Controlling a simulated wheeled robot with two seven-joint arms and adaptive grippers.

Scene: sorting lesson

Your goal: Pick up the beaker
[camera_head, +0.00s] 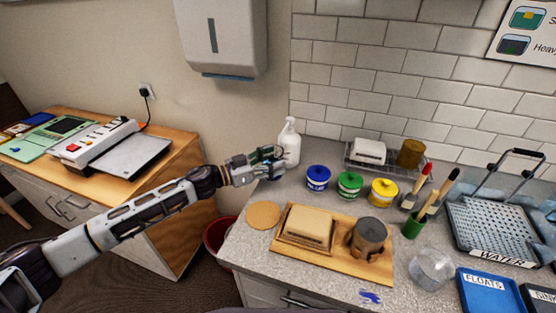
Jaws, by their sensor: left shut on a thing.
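My left gripper (268,163) reaches in over the back left of the grey counter, close to a white pump bottle (290,145). It is shut on a small, partly hidden thing with a bluish-green tint. I cannot tell whether this is the beaker. A clear glass vessel (430,268) stands on the front right of the counter, well apart from the gripper. It is rounded, and I cannot tell whether it is the beaker. My right gripper is not in view.
A WATER tank (500,230) and a blue FLOATS tray (487,292) fill the right.

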